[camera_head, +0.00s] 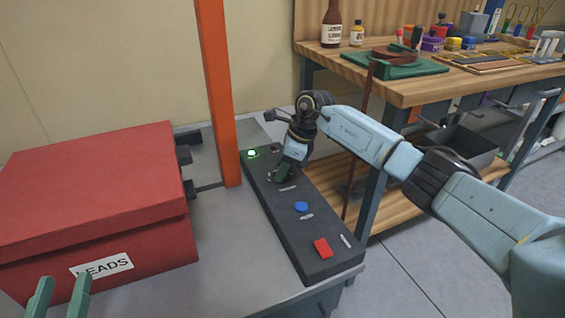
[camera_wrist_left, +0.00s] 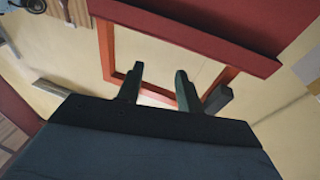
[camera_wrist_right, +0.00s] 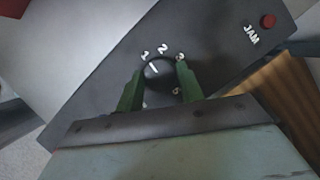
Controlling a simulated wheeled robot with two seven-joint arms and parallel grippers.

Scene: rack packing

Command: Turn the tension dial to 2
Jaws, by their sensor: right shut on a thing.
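The tension dial (camera_wrist_right: 158,72) is a dark round knob on the dark control panel (camera_wrist_right: 105,75), with white figures around it. Its white pointer line points up and left in the right wrist view, nearer the 1 than the 2 (camera_wrist_right: 162,48). My right gripper (camera_wrist_right: 160,82) is shut on the dial, one finger on each side. In the head view my right gripper (camera_head: 280,176) is low over the panel (camera_head: 284,238) and hides most of the dial. My left gripper (camera_head: 60,298) is open and empty, in front of the red box; its parted fingers show in the left wrist view (camera_wrist_left: 159,88).
A wooden bench (camera_head: 440,85) stands behind right.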

